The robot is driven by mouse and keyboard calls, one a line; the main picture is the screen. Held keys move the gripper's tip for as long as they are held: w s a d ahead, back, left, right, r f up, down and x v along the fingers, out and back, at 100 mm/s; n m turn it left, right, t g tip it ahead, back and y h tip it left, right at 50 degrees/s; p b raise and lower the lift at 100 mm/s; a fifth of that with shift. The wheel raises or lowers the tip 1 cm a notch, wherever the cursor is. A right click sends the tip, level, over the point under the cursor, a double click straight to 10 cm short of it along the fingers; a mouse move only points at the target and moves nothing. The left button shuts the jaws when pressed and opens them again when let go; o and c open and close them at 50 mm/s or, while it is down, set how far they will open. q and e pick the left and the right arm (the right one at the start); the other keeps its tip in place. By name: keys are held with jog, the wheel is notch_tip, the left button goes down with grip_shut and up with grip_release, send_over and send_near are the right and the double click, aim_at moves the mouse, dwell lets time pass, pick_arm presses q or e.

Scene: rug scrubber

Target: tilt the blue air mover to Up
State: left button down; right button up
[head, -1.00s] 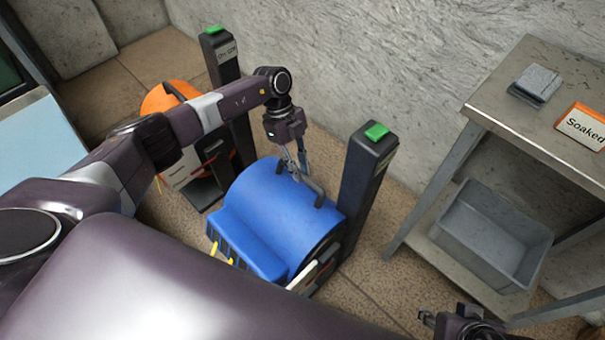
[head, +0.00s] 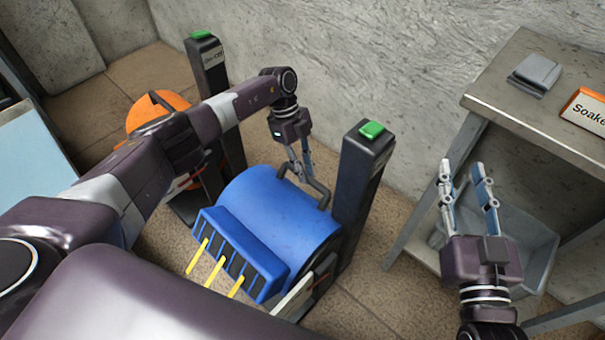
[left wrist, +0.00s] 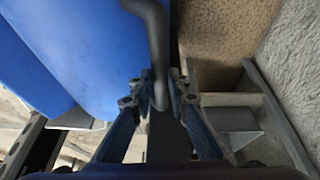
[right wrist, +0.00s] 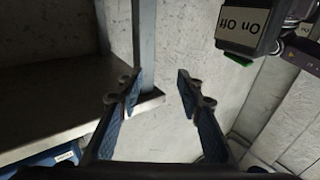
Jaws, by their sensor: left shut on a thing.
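The blue air mover (head: 285,212) sits between two dark posts in the head view, with its slotted outlet and yellow strips (head: 215,270) facing the lower left. Its dark handle (head: 319,190) is on top. My left gripper (head: 306,178) is shut on that handle. In the left wrist view the handle (left wrist: 157,45) runs down between the fingertips (left wrist: 160,92), and the blue housing (left wrist: 75,55) fills the upper left. My right gripper (head: 463,172) is open and empty, in front of the metal table. Its parted fingers (right wrist: 158,88) also show in the right wrist view.
A dark post (head: 363,190) with a green button stands right beside the blue air mover. Another post (head: 212,90) stands behind, near an orange air mover (head: 155,112). A metal table (head: 530,110) at the right holds a grey block and a "Soaked" sign (head: 588,110), with a grey bin (head: 525,245) below.

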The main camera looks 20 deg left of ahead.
pick_arm(q)
jog(key=shift+w+d+f+b, duration=0.15)
jog(key=shift+w+b, duration=0.3)
jog(key=shift+d+f, duration=0.1)
pick_arm(e)
notch_tip(320, 180, up, 7)
jog(key=s+t+y, duration=0.1)
jog(key=s+t, duration=0.1)
jog(key=t, duration=0.1)
jog(key=shift+a+t, duration=0.3)
pick_arm(q)
jog(key=c, duration=2.1)
grip_release()
jog(key=shift+w+d+f, duration=0.1)
jog(key=shift+d, duration=0.05)
jog(key=shift+o, duration=1.3)
jog(key=shift+w+d+f, duration=0.1)
jog(key=shift+w+f, duration=0.1)
jog(key=shift+r, duration=0.1)
pick_arm(e)
jog(key=shift+w+d+f, duration=0.15)
jog(key=shift+w+f, duration=0.05)
jog(key=shift+w, duration=0.2)
